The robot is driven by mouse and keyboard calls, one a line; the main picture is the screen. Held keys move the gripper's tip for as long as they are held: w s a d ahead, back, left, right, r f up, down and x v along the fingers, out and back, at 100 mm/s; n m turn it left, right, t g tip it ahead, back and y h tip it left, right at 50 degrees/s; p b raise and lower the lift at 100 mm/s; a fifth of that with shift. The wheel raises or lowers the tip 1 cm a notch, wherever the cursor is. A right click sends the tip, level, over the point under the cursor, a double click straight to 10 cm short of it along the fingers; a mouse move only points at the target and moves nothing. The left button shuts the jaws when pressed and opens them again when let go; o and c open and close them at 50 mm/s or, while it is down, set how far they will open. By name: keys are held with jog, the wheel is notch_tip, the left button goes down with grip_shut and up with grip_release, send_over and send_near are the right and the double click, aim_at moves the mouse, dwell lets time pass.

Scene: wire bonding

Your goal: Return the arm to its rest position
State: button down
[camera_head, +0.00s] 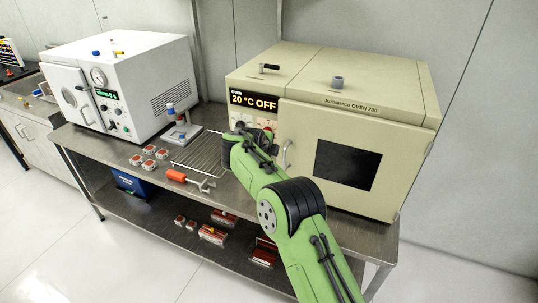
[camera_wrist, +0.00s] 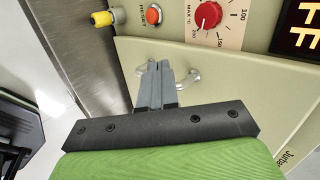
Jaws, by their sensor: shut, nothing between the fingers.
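My green arm (camera_head: 288,204) reaches up from the bottom of the head view to the front of the beige oven (camera_head: 300,110). My gripper (camera_wrist: 156,68) shows in the wrist view with its two grey fingers shut together and nothing between them. The fingertips overlap the clear curved door handle (camera_wrist: 187,79) in that picture; I cannot tell whether they touch it. The handle (camera_head: 285,155) also shows in the head view, left of the dark door window. The oven door looks closed. The display (camera_head: 254,101) reads 20 °C OFF. In the head view my fingers are hidden by my arm.
A metal bench (camera_head: 108,146) carries both ovens. A white oven (camera_head: 150,80), several small red-and-white parts (camera_head: 149,150), a wire rack (camera_head: 197,155) and an orange-handled tool (camera_head: 178,176) stand left of my arm. The lower shelf (camera_head: 160,221) holds boxes. The floor in front is clear.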

jog(key=v, duration=0.7)
jog(key=s+d+r+n+y, duration=0.1)
jog(key=s+d+r+n, duration=1)
jog(key=s, duration=0.3)
jog(key=s+d+f+n+g, duration=0.1)
jog(key=s+d+f+n, duration=0.1)
jog(key=s, duration=0.7)
jog(key=s+d+f+n+g+y, duration=0.1)
jog(key=s+d+f+n, duration=0.1)
jog(key=s+n, duration=0.3)
jog(key=s+d+f+n+g, duration=0.1)
jog(key=s+d+f+n, duration=0.1)
jog(key=s, duration=1.1)
notch_tip(320, 180, down, 2)
jog(key=shift+d+f+n+y+b, duration=0.1)
jog(key=shift+d+n+y+b, duration=0.15)
jog(key=shift+n+y+b, duration=0.35)
